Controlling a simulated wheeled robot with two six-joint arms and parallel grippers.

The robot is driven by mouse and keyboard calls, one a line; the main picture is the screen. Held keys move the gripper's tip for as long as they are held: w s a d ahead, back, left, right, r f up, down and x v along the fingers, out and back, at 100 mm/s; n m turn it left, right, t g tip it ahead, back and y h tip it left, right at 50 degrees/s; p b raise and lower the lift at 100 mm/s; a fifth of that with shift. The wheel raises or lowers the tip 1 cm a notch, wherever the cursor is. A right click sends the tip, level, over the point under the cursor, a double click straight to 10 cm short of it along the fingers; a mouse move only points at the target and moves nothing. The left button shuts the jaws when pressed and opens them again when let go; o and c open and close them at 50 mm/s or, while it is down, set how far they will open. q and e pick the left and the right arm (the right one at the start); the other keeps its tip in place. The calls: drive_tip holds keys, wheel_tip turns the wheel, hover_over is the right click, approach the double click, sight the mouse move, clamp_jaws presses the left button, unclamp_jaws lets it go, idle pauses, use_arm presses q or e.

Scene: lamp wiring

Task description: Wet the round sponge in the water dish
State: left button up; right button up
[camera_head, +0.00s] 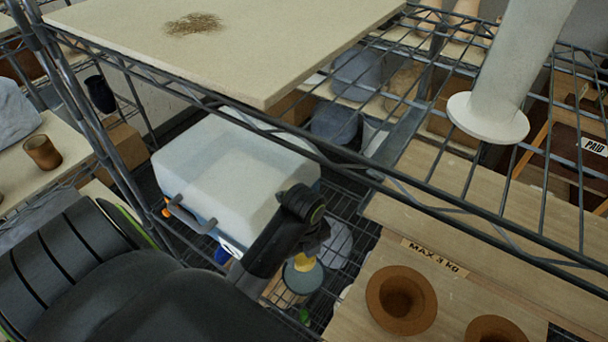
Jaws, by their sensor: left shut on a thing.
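My left arm reaches in from the lower left, and my left gripper (310,246) points down below the wire shelf. It is shut on a small yellow thing that looks like the round sponge (304,262); the fingers hide part of it. Just below is a round vessel with a blue-grey top that looks like the water dish (303,281). The sponge overlaps the dish in the picture; I cannot tell whether they touch. My right gripper is not in view.
A white cooler box (235,170) with a grey handle stands left of the gripper. A wire shelf (400,185) crosses above. Brown clay pots (401,300) stand on a wooden board (445,290) at the lower right, by a "MAX 3 KG" label (434,257).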

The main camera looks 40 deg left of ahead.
sight(304, 262)
use_arm(q)
drive_tip(key=shift+f+b, duration=1.4)
drive_tip(key=shift+f, duration=2.2)
drive_tip(key=shift+f, duration=0.5)
drive_tip(key=shift+s+f+p, duration=0.1)
drive_tip(key=shift+p, duration=0.2)
idle(0.4)
wheel_tip(304, 262, up, 2)
drive_tip(key=shift+r+p, duration=0.15)
drive_tip(key=shift+p, duration=1)
drive_tip(key=shift+r, duration=2.45)
